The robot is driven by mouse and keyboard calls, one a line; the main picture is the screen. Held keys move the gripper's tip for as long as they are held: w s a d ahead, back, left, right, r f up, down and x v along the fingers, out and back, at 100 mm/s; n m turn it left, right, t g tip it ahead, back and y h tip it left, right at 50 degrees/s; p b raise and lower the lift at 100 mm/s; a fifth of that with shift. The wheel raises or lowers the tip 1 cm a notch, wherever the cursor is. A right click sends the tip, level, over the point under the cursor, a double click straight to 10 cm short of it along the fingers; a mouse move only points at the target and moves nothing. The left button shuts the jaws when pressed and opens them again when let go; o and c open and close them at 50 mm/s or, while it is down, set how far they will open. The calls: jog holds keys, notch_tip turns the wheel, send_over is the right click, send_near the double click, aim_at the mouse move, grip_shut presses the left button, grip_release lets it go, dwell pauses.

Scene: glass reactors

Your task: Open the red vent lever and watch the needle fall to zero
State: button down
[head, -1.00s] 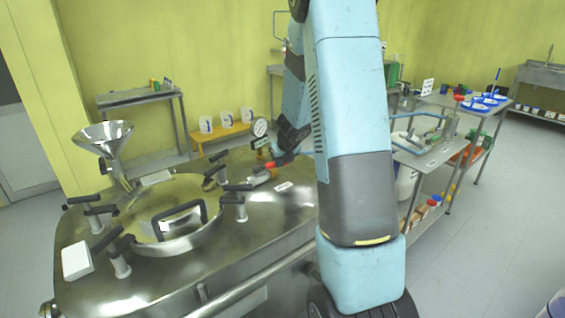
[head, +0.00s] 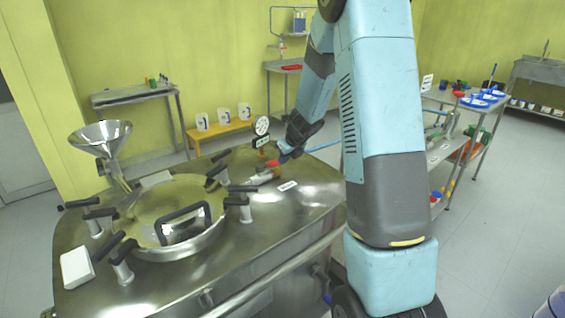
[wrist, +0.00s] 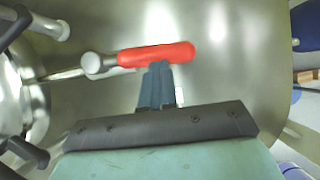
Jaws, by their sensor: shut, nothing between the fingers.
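The red vent lever (head: 272,163) is on the reactor's steel top, in front of the gauge. In the wrist view the red grip (wrist: 157,54) lies across the picture, with a pale metal end and thin rod to its left. My gripper (wrist: 157,68) is shut and empty, its fingertips right at the near side of the red grip; I cannot tell whether they touch it. In the head view my gripper (head: 284,156) is just right of the lever. The round pressure gauge (head: 262,126) has a white dial, too small for the needle to be read.
A round lid (head: 180,205) with black-handled clamps and a steel funnel (head: 101,135) stand left of the lever. A green label (head: 261,141) sits below the gauge. A bench (head: 440,150) with goods is behind my arm at the right.

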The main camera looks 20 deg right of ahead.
jog(key=shift+s, duration=0.1)
jog(key=s+a+r+n, duration=0.1)
jog(key=s+r+n, duration=0.6)
jog(key=s+r, duration=0.8)
jog(key=s+a+r+n+h, duration=0.1)
jog(key=s+r+n, duration=0.3)
jog(key=s+n, duration=0.8)
jog(key=s+a+r+n+h, duration=0.1)
jog(key=s+a+r+n, duration=0.2)
jog(key=s+n, duration=1)
jog(key=shift+r, duration=0.75)
